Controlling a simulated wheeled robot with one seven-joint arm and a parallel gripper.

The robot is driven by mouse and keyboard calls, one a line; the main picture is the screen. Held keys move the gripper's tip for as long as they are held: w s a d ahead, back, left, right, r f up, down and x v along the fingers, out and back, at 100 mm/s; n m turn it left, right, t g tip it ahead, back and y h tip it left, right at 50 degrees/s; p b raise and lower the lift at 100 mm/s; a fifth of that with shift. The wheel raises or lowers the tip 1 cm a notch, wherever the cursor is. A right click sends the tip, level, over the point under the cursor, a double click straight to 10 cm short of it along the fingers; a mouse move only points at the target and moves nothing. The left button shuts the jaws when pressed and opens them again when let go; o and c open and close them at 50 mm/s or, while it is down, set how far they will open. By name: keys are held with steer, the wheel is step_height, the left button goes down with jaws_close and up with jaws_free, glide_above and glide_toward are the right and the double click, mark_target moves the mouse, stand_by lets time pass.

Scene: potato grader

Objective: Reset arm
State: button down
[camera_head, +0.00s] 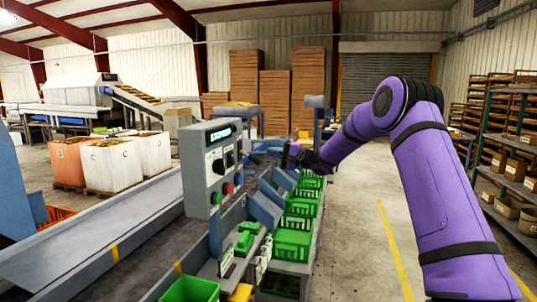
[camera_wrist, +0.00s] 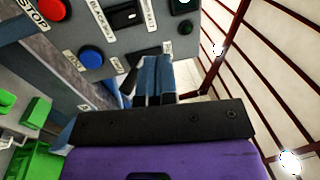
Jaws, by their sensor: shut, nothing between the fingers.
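My purple arm reaches in from the right in the head view, bent at the elbow, with its forearm pointing left over the conveyor line. My gripper (camera_head: 290,155) is near the middle of that view, just right of the grey control panel (camera_head: 209,170); its fingers are too small to make out there. In the wrist view my gripper (camera_wrist: 154,62) shows its fingers together and empty. The panel (camera_wrist: 112,45) fills the upper part of that view, with a red button marked STOP (camera_wrist: 52,9) and a blue button (camera_wrist: 91,57). I cannot tell whether the fingers touch it.
Several green crates (camera_head: 293,243) line the conveyor's right side below my forearm. A grey belt (camera_head: 115,235) runs at the left. Large white boxes (camera_head: 112,163) stand beyond it. Shelves with boxes (camera_head: 510,165) stand at the right. The floor with a yellow line (camera_head: 393,245) is clear.

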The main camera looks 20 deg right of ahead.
stand_by(0.3)
steer(key=s+a+r+n+g+h, duration=0.2)
steer(key=s+a+g, duration=0.15)
steer(key=s, duration=0.55)
steer(key=s+a+r+n+g+h, duration=0.2)
steer(key=s+a+r, duration=0.15)
steer(key=s, duration=0.55)
steer(key=s+a+r+n+g+h, duration=0.2)
steer(key=s+a, duration=0.3)
steer(key=s, duration=0.4)
steer(key=s+d+f+h, duration=0.1)
steer(key=s+d+h, duration=0.2)
steer(key=s, duration=0.7)
steer(key=s+d+f+t+h, duration=0.1)
steer(key=s+d+f+h, duration=0.1)
steer(key=s, duration=0.7)
steer(key=s+d+f+n+h, duration=0.1)
steer(key=s+d+h, duration=0.3)
steer(key=s, duration=0.6)
steer(key=shift+s+f+h, duration=0.3)
steer(key=shift+h, duration=0.2)
